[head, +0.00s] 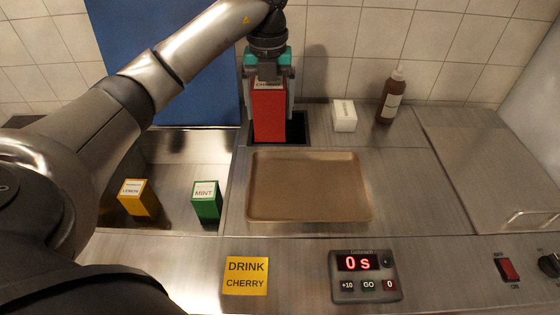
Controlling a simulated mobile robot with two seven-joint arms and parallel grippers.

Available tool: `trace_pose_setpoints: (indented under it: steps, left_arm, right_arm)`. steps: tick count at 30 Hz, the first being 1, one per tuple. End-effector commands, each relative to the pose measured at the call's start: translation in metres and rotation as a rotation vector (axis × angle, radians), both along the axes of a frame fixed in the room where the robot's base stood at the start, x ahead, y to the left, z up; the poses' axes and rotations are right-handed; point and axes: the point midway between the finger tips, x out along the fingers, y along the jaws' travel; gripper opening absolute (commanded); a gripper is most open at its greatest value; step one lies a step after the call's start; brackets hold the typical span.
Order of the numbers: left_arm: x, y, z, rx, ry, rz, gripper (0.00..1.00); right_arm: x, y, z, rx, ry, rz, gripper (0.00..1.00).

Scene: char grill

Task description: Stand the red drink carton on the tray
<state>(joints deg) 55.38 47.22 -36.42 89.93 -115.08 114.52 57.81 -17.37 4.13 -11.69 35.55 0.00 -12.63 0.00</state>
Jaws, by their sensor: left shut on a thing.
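My left gripper (268,80) is shut on the red drink carton (269,112), with its fingers on the carton's left and right sides. The carton is upright, behind the tray, in front of or over a dark square recess in the counter. I cannot tell whether its bottom touches anything. The label on its top is mostly hidden by the gripper. The brown tray (309,215) lies empty on the steel counter, in front of the carton. My right gripper is not in view.
A yellow LEMON carton (138,203) and a green MINT carton (207,206) stand in the sunken area at left. A white box (344,117) and a brown bottle (390,96) stand behind the tray. A yellow DRINK CHERRY sign (246,276) and a timer (365,276) are in front.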

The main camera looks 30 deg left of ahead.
Motion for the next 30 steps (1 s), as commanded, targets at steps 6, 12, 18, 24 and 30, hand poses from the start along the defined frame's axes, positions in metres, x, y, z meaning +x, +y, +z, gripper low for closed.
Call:
trace_pose_setpoints:
  steps: [6, 12, 18, 24, 30]
  left_arm:
    - [-0.001, 0.0, -0.059, 0.0, 0.002, 0.0, 0.05]
    - [0.0, 0.0, -0.089, -0.001, -0.002, 0.0, 0.05]
    - [0.0, 0.0, -0.103, 0.0, -0.001, -0.001, 0.05]
    - [0.0, -0.001, -0.133, -0.001, 0.0, -0.001, 0.05]
    - [0.001, 0.0, -0.136, 0.0, -0.004, -0.001, 0.05]
  right_arm:
    - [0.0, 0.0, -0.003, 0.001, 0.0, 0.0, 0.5]
    - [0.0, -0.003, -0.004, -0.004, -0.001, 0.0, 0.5]
    - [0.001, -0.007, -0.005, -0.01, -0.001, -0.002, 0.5]
    - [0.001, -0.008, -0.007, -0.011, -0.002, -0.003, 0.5]
    - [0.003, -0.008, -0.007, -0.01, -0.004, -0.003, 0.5]
